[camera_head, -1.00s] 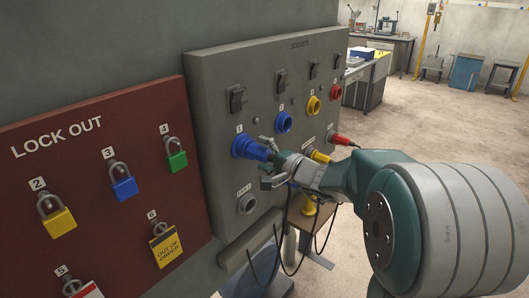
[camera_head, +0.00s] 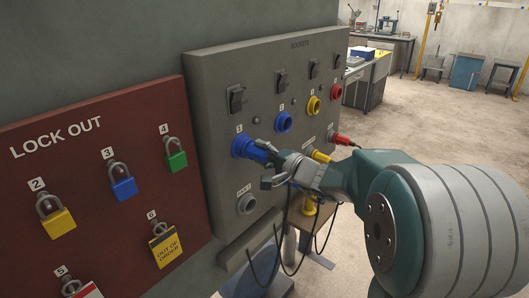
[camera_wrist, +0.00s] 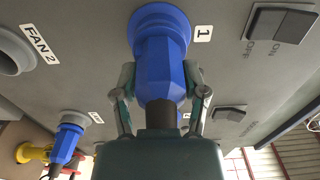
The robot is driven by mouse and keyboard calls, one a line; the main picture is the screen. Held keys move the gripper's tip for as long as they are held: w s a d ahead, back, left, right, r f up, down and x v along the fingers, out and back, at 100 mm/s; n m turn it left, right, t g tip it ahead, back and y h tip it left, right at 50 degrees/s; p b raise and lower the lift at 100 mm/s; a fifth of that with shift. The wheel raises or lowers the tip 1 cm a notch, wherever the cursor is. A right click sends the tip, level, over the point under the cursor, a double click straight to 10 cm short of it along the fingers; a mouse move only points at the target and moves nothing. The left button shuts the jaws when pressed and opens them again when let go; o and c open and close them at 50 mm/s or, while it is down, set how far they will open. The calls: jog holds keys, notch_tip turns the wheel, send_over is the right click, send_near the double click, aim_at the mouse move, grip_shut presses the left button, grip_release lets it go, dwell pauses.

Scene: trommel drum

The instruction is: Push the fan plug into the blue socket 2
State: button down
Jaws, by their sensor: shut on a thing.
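My gripper (camera_head: 272,172) is shut on a blue plug (camera_wrist: 160,75), with one finger on each side of it in the wrist view. The plug's front end meets the round blue socket 1 (camera_head: 240,145), beside the label 1; it lines up with the socket, but how deep it sits I cannot tell. Blue socket 2 (camera_head: 284,122) is up and to the right in the head view, with nothing in it. The grey round holder marked FAN 2 (camera_wrist: 14,55) is empty. Another blue plug (camera_wrist: 64,146) sits in a holder at the lower left of the wrist view.
The grey panel (camera_head: 215,75) also carries black switches (camera_head: 236,99), a yellow socket (camera_head: 313,104) and a red socket (camera_head: 336,91). Yellow and red plugs (camera_head: 345,140) sit lower right. Black cables (camera_head: 285,255) hang below. A red lockout board (camera_head: 90,190) stands left.

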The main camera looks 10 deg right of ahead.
aim_at(271, 158)
jog(key=shift+s+a+f, duration=0.1)
jog(key=shift+s+a, duration=0.2)
jog(key=shift+s, duration=0.2)
jog(key=shift+s+d, duration=0.9)
jog(key=shift+d, duration=0.15)
jog(key=shift+s+d, duration=0.35)
jog(key=shift+s, duration=0.25)
jog(key=shift+v, duration=2.5)
jog(key=shift+w, duration=0.1)
